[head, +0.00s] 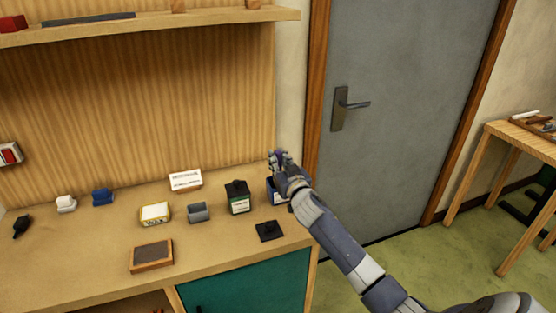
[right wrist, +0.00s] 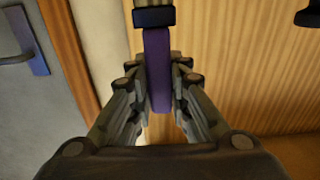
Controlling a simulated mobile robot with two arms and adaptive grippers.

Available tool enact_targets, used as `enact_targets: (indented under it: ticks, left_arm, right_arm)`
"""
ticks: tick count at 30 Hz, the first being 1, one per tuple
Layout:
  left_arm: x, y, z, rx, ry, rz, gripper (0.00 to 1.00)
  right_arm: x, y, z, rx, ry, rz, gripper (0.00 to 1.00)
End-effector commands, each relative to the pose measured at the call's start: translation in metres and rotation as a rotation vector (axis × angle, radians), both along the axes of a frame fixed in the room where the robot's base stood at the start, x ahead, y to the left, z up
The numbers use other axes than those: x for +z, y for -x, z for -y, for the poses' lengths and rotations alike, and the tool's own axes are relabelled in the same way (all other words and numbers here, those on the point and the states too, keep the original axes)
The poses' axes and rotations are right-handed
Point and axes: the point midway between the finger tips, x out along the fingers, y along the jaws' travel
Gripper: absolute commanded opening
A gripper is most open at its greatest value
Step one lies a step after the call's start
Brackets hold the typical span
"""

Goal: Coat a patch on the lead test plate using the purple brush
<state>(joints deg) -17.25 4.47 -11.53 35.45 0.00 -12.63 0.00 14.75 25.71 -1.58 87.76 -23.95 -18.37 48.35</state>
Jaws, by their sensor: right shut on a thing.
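My right gripper (head: 284,160) is at the right end of the workbench, above and in front of a blue container (head: 274,194). In the right wrist view my right gripper (right wrist: 158,92) is shut on the purple brush (right wrist: 157,60), with a finger on each side of its purple handle and a dark band above. In the head view only a small purple bit of the brush (head: 278,154) shows at the fingers. A wood-framed plate with a dark grey face (head: 152,254), which looks like the lead test plate, lies near the bench's front edge. My left gripper is not in view.
A green-and-black container (head: 238,197), a black flat piece (head: 270,231), a grey box (head: 198,212) and a yellow-and-white tin (head: 155,214) stand near the plate. A white card block (head: 185,180) is behind. The bench's front left is clear.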

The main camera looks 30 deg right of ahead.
Motion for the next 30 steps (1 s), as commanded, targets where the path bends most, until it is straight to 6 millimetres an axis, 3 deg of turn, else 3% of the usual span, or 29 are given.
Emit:
enact_targets:
  ticks: [30]
  left_arm:
    - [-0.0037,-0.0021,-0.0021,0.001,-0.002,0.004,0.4]
  right_arm:
    - [-0.0045,0.0,0.0001,0.0,0.0,0.001,0.0]
